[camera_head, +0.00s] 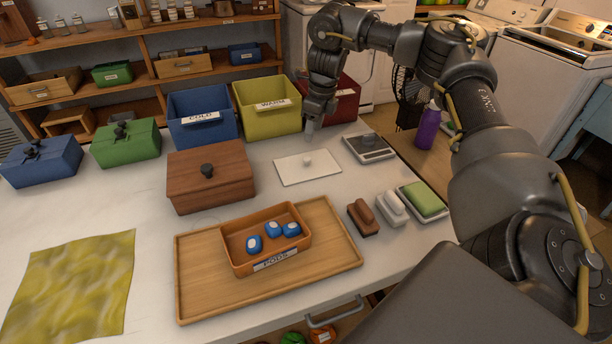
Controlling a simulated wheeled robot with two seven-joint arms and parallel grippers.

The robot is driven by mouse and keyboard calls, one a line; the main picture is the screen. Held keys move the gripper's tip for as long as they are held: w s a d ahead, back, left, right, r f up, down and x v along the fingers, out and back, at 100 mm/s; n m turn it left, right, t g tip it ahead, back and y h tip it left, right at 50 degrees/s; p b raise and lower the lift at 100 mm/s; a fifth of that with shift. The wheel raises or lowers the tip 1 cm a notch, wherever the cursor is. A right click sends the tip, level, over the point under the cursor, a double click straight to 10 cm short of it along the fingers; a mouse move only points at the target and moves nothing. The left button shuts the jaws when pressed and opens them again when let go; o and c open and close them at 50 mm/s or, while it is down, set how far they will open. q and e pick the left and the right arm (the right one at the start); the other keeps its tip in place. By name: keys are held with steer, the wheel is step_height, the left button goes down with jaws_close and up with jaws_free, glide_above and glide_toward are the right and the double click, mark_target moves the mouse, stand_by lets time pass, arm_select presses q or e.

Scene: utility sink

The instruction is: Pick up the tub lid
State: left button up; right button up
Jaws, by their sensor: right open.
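The tub lid (296,172) appears to be the flat white panel with a small pale knob, lying on the white counter right of the wooden box. My right gripper (310,133) points down just behind the lid's far edge, in front of the yellow and red bins. It looks apart from the lid. The jaws are open and their tips are small in the view, with nothing seen between them. My left gripper is not in view.
An orange pods tub (236,257) with blue pods sits on a wooden tray (335,262). A dark-topped scale (369,147), brushes (391,207) and a green sponge (424,199) lie to the right. The wooden box (210,182), yellow bin (267,107) and red bin (345,105) stand near the lid.

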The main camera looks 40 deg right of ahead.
glide_above(307, 158)
steer(key=s, duration=0.1)
steer(key=shift+s+d+f+b, duration=0.1)
steer(key=shift+d+f+b, duration=0.1)
steer(key=shift+f, duration=1.25)
steer(key=shift+s+d+f+b, duration=0.1)
steer(key=shift+f+b, duration=0.05)
steer(key=shift+f, duration=1.25)
steer(key=shift+w+a+f+p, duration=0.1)
steer(key=shift+w+f+p, duration=0.15)
steer(key=shift+f, duration=0.6)
steer(key=shift+w+a+f+p, duration=0.1)
steer(key=shift+f+p, duration=0.1)
steer(key=shift+f, duration=0.65)
steer(key=shift+w+a+f+p, duration=0.1)
steer(key=shift+w+f+p, duration=0.15)
steer(key=shift+f, duration=0.6)
steer(key=c, duration=1)
jaws_close()
steer(key=shift+r, duration=0.15)
